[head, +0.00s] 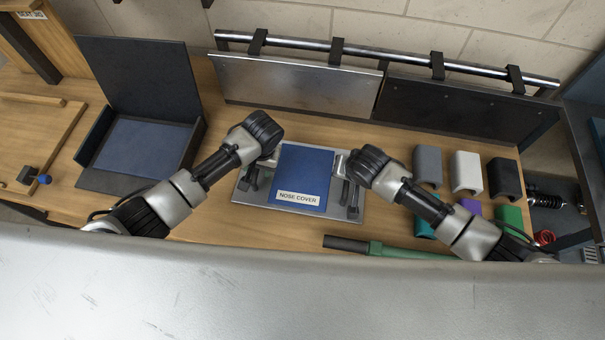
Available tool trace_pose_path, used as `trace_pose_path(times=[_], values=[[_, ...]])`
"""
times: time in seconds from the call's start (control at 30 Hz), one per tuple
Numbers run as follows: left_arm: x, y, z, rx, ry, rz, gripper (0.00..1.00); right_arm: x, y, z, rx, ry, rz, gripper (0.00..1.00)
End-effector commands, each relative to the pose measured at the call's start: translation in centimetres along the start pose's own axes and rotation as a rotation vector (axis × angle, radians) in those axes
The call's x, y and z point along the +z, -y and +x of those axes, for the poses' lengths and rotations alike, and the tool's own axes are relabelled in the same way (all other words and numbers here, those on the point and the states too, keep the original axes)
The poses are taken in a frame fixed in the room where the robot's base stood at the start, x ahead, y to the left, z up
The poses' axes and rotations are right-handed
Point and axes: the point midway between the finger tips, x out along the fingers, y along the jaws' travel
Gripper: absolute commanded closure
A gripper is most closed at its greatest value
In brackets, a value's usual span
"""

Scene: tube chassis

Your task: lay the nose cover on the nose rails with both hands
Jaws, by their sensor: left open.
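The nose cover (303,168) is a blue panel with a white label reading NOSE COVER. It lies on a thin silver plate (300,212) on the wooden bench. My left gripper (253,180) is at the cover's left edge, open, with its fingers pointing down near the plate. My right gripper (350,192) is at the cover's right edge, over the plate's right side. My wrists hide most of its jaws, so its opening is unclear. I cannot make out the nose rails for sure.
A dark open case (142,150) stands to the left. Silver (290,82) and black (450,105) panels lean at the back under a metal tube (390,57). Grey (428,165), white (466,170) and black (505,178) blocks and a green-handled tool (392,251) lie to the right.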

Motion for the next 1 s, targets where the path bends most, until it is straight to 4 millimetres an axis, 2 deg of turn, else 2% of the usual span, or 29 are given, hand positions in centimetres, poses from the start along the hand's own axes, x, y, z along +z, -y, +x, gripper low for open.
trace_pose_path(times=[0.27,0.57,1.0], values=[[0.01,-0.03,0.06,0.001,0.000,0.001,0.55,0.00,0.00,0.05,0.000,0.000,0.000,0.54],[0.00,-0.03,0.03,0.001,0.000,0.000,1.00,0.01,-0.01,0.04,0.000,0.000,0.000,1.00],[-0.07,-0.02,-0.10,0.001,-0.002,0.000,1.00,-0.08,0.07,-0.06,-0.002,-0.001,0.000,1.00]])
